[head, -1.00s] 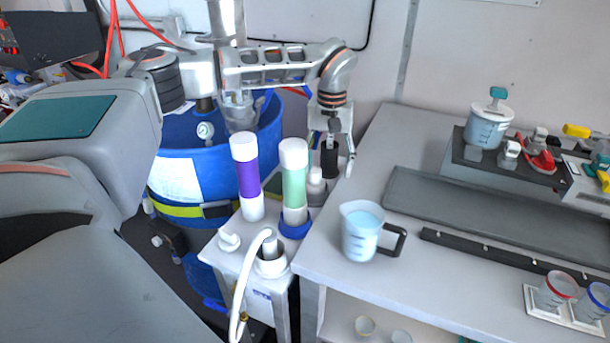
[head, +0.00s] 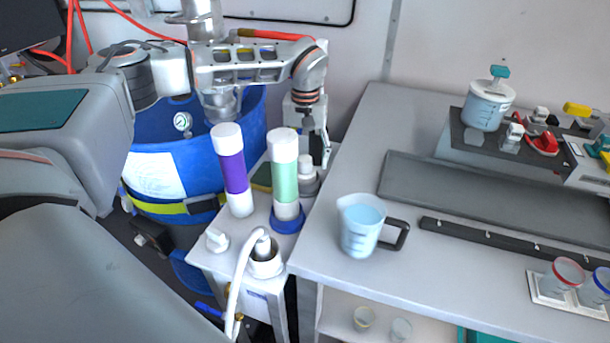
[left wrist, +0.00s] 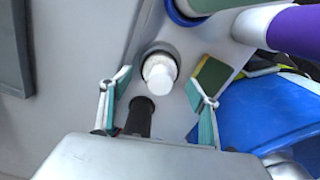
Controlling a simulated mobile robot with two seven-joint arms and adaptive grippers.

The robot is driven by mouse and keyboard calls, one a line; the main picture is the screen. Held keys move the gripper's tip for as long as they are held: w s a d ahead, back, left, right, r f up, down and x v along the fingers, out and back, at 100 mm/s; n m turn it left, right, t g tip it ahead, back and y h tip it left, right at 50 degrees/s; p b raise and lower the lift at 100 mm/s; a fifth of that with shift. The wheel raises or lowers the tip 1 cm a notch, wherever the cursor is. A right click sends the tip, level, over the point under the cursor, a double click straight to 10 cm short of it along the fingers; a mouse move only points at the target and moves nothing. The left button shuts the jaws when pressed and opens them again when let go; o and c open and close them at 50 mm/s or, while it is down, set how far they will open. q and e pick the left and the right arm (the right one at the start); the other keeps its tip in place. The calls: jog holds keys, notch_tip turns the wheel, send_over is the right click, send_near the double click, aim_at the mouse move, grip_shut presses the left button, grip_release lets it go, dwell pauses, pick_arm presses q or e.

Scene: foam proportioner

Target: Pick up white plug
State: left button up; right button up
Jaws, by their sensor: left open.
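A white plug (head: 306,165) stands upright in a dark grey round holder on the small white stand, behind the green-banded cylinder. It also shows in the left wrist view (left wrist: 160,73). My left gripper (head: 314,153) is just behind the plug and points down. In the left wrist view its two fingers (left wrist: 159,88) are spread, one on each side of the plug in the picture, with nothing between them gripped. A gap to the plug shows on both sides; the height above it is hard to tell. My right gripper is out of view.
Green-banded (head: 284,180) and purple-banded (head: 233,170) cylinders stand close in front. A black cylinder (left wrist: 140,115) sits beside the plug, near the fingers. A blue barrel (head: 150,130) is left. A measuring jug (head: 361,228) stands on the grey table (head: 440,285).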

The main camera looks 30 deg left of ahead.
pick_arm(q)
notch_tip(320, 180, down, 2)
jog(key=shift+f, duration=0.15)
jog(key=c, duration=1.3)
